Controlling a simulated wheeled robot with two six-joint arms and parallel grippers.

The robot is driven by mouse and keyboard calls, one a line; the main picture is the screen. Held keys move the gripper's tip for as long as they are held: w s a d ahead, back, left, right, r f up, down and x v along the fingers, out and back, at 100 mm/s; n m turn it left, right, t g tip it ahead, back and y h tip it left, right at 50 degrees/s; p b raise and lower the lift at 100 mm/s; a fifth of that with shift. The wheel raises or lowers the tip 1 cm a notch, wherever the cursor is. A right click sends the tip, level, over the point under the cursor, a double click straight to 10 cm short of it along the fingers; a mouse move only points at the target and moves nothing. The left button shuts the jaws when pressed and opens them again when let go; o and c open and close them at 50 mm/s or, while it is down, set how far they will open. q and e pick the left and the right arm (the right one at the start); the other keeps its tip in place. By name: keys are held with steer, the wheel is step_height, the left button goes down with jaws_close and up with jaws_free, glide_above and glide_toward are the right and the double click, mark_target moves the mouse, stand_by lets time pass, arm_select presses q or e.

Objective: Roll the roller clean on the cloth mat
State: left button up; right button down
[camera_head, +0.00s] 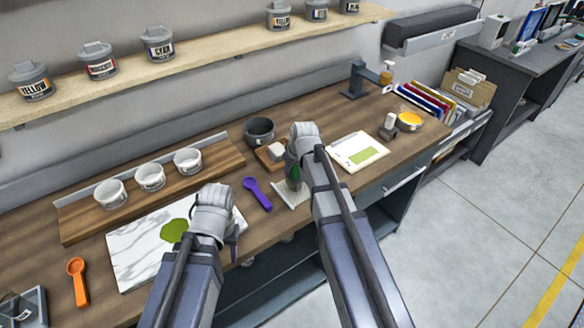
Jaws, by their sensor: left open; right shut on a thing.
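The roller (293,173) shows as a small dark green part under my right gripper (295,160). My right gripper is shut on it, and the arm hides much of it. The cloth mat (289,198) is a pale beige piece on the wooden table, directly below the roller and partly hidden by my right arm. I cannot tell whether the roller touches the mat. My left gripper (224,222) is open and empty over the right part of a white marble slab (133,246). A patch of green ink (174,231) lies on the slab, beside the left gripper.
A purple spoon (257,193) lies between the arms, and an orange spoon (77,282) lies left of the slab. Several white cups stand on a wooden tray (218,154) behind. A dark pot (260,131) and a card with a green patch (358,151) flank my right gripper.

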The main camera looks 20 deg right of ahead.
steer(key=shift+f+b, duration=0.6)
steer(key=shift+f, duration=0.05)
steer(key=shift+w+d, duration=0.1)
steer(key=shift+d, duration=0.05)
steer(key=shift+w+d+r, duration=0.1)
steer(key=shift+w+d, duration=0.2)
steer(key=shift+d, duration=0.5)
steer(key=shift+w+d+r, duration=0.1)
steer(key=shift+w+d, duration=0.15)
steer(key=shift+d, duration=0.5)
steer(key=shift+d+f, duration=0.1)
